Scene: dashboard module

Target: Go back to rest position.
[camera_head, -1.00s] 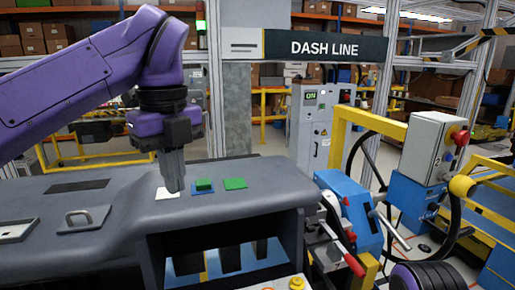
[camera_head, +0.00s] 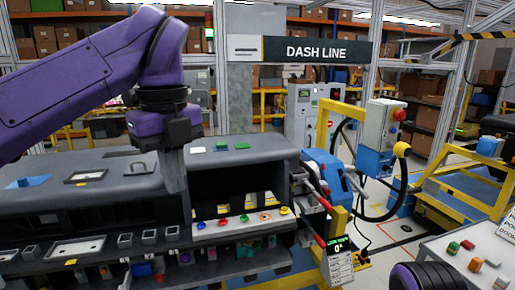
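My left gripper (camera_head: 174,170) hangs from the purple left arm that comes in from the left. Its fingers point down in front of the dark grey dashboard module (camera_head: 275,149). They look close together, with nothing visible between them. On the module's top, to the right of the gripper, lie a white patch (camera_head: 197,150) and two green pieces, one nearer (camera_head: 221,147) and one further right (camera_head: 242,145). A purple and black part of my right arm shows at the bottom right edge; its gripper is out of view.
A panel with coloured buttons (camera_head: 237,226) sits in the module's front. Right of the module stand a blue device (camera_head: 330,177) and a yellow frame with a grey control box (camera_head: 381,125). A button console (camera_head: 480,258) is at the lower right. Open floor lies between.

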